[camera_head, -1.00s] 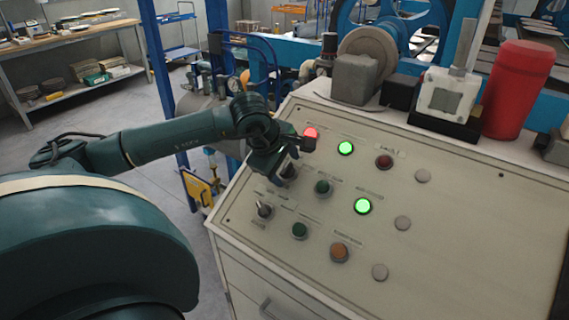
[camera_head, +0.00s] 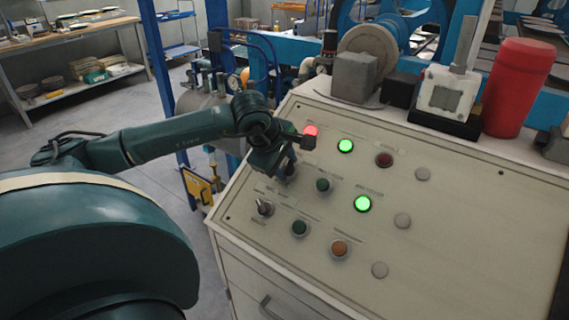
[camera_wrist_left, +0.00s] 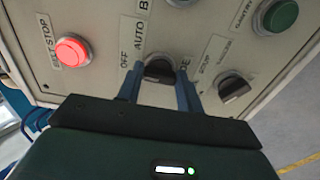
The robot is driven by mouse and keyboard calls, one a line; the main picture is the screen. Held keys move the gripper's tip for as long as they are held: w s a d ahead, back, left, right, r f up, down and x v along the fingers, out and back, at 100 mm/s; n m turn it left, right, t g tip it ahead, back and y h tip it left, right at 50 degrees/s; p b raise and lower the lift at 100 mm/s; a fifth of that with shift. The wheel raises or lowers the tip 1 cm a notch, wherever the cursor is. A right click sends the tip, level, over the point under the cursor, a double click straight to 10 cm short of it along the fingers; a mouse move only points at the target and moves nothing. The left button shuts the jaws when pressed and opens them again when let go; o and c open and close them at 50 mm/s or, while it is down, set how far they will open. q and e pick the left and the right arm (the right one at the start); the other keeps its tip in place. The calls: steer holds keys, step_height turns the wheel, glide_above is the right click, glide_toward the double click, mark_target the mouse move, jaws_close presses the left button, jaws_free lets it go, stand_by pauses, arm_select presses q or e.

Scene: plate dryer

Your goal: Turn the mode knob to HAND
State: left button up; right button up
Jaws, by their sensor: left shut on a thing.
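The mode knob (camera_wrist_left: 160,70) is a black selector on the sloped beige panel (camera_head: 460,220). The words OFF and AUTO are printed beside it in the left wrist view; part of another label is covered by a finger, and I cannot read HAND. My left gripper (camera_head: 288,168) reaches down to the knob from the left, and it also shows in the left wrist view (camera_wrist_left: 160,85). Its two fingers are shut on the knob, one on each side. The knob's exact pointing is hard to tell. My right gripper is not in view.
A second black selector (camera_head: 264,208) sits close by, nearer the panel's front left edge. A lit red button (camera_head: 311,131), lit green lamps (camera_head: 345,146) and a dark green button (camera_head: 323,185) surround the hand. A red canister (camera_head: 517,88) stands on the panel's back ledge.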

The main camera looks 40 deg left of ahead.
arm_select(q)
steer(key=shift+f+n+b, duration=0.2)
steer(key=shift+n+b, duration=0.6)
steer(key=shift+b, duration=0.3)
steer(key=shift+n+b, duration=1.15)
steer(key=shift+n, duration=0.05)
steer(key=shift+r+n+b, duration=0.1)
steer(key=shift+n+b, duration=0.75)
steer(key=shift+n, duration=0.25)
steer(key=shift+n+b, duration=0.45)
steer(key=shift+n, duration=0.45)
steer(key=shift+r+n, duration=0.1)
steer(key=shift+n, duration=0.2)
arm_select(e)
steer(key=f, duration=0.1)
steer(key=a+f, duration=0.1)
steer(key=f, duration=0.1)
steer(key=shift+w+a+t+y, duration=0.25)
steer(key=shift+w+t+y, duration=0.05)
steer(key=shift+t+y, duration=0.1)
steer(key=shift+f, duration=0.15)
arm_select(q)
steer(key=o, duration=1)
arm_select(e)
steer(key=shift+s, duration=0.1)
